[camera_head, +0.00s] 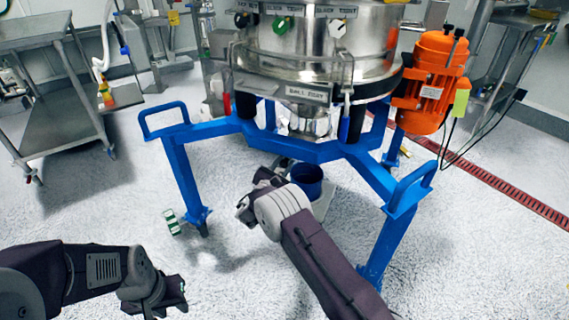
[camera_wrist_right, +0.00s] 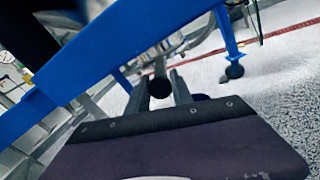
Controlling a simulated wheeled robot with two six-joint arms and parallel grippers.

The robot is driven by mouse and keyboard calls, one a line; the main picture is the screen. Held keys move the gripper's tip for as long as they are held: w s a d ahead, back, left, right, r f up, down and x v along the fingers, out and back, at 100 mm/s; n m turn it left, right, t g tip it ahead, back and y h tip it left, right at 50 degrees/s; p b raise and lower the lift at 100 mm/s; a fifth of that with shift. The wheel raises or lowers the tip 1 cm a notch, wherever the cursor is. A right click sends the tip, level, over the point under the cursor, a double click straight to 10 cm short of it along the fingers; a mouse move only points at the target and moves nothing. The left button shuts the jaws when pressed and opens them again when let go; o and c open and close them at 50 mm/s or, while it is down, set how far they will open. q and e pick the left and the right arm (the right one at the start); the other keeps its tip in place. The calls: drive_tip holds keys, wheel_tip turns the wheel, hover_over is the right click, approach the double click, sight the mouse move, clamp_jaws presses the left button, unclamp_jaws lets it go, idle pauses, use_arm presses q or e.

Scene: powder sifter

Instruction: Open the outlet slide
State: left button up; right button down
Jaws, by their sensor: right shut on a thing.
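The powder sifter is a steel drum (camera_head: 320,45) on a blue frame (camera_head: 325,152). Its steel outlet (camera_head: 308,122) hangs under the drum, inside the frame. My right gripper (camera_head: 270,176) reaches below the frame's front bar, near the outlet. In the right wrist view, a round black knob (camera_wrist_right: 160,87) lies between the two fingers of my right gripper (camera_wrist_right: 158,84), which is shut on it. A steel part shows behind the knob; the slide plate itself cannot be made out. My left gripper (camera_head: 178,292) is low at the left, away from the sifter, and its jaw opening is unclear.
A blue bucket (camera_head: 307,181) stands on the floor below the outlet, beside my right gripper. An orange motor (camera_head: 430,82) is mounted on the right of the sifter. A steel table (camera_head: 75,125) stands at the left.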

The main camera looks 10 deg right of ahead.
drive_tip(key=p+v, duration=0.3)
drive_tip(key=v, duration=0.8)
drive_tip(key=shift+p, duration=0.4)
drive_tip(key=c, duration=1.1)
unclamp_jaws()
drive_tip(key=shift+a, duration=0.15)
